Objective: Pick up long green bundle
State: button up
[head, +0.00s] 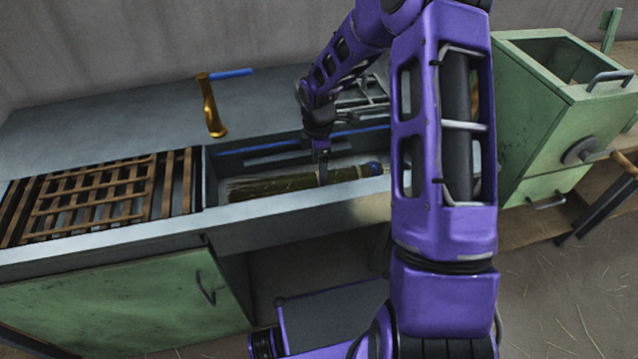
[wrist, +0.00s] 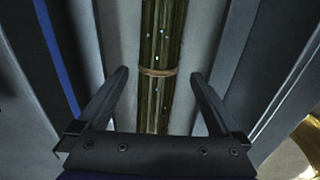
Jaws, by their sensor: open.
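The long green bundle (head: 275,185) lies lengthwise in the grey sink-like trough of the bench, with a blue-tipped end at the right. In the wrist view the bundle (wrist: 162,40) runs up the middle and has a tan tie (wrist: 157,72) around it. My gripper (head: 322,172) is down at the trough, over the bundle. In the wrist view my gripper (wrist: 158,75) is open, with one finger on each side of the bundle and a gap to each. The bundle's right part is partly hidden by my arm in the head view.
The trough's front wall (head: 300,202) and back wall are close to the fingers. A brass faucet (head: 211,105) stands behind the trough. A wooden slatted rack (head: 100,195) lies at left. A green cabinet-like box (head: 560,100) stands at right.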

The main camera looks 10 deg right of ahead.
jog(key=shift+w+f+b, duration=0.15)
jog(key=shift+f+b, duration=0.4)
jog(key=shift+f, duration=2.2)
jog(key=c, duration=1.5)
